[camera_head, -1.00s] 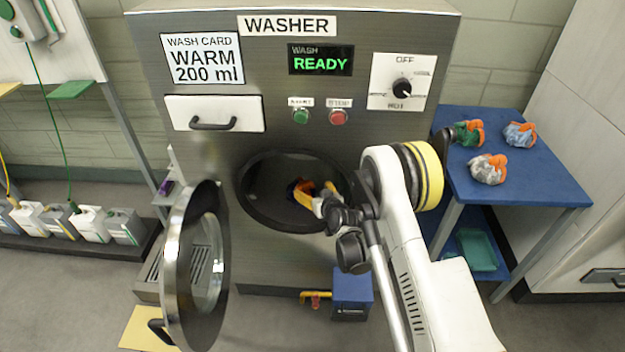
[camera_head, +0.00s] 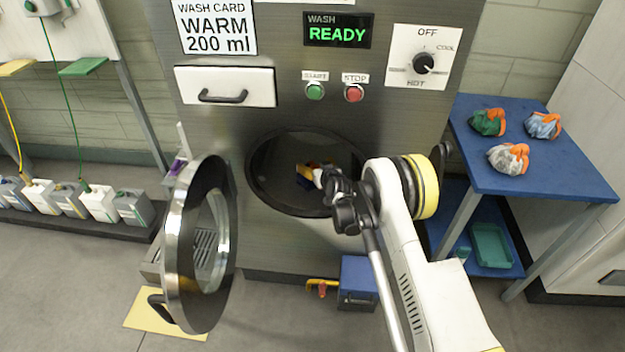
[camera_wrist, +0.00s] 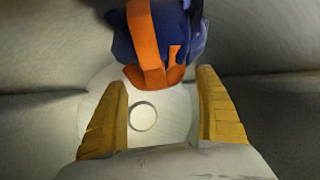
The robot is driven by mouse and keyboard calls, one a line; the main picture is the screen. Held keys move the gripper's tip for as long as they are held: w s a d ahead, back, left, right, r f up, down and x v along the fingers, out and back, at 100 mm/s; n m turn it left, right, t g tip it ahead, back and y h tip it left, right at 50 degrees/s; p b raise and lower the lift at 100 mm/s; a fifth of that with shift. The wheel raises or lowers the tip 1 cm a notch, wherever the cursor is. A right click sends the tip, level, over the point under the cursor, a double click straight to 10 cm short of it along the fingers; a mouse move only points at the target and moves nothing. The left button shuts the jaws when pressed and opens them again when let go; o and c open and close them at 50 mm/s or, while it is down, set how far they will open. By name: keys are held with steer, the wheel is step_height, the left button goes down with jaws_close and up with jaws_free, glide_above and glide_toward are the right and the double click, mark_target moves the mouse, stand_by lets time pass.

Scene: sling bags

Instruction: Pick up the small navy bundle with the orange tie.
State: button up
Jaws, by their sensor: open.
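The navy bundle with the orange tie (camera_wrist: 185,28) lies inside the washer drum, at the top of the wrist view. Its orange band runs down the front and its upper part is cut off. In the head view a small navy part of the bundle (camera_head: 304,183) shows inside the round washer opening. My gripper (camera_wrist: 163,92) is open, with its two yellow fingers apart and nothing between them but the pale drum surface. The bundle is just beyond the fingertips. In the head view my gripper (camera_head: 318,172) is inside the opening and partly covers the bundle.
The round washer door (camera_head: 222,245) stands open at left of the opening. The opening's dark rim (camera_head: 262,205) surrounds my wrist area. A blue table (camera_head: 560,180) at right holds three other bundles. A blue box (camera_head: 358,284) stands on the floor below the washer.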

steer(key=shift+r, duration=0.1)
steer(key=shift+c, duration=0.2)
steer(key=c, duration=1.5)
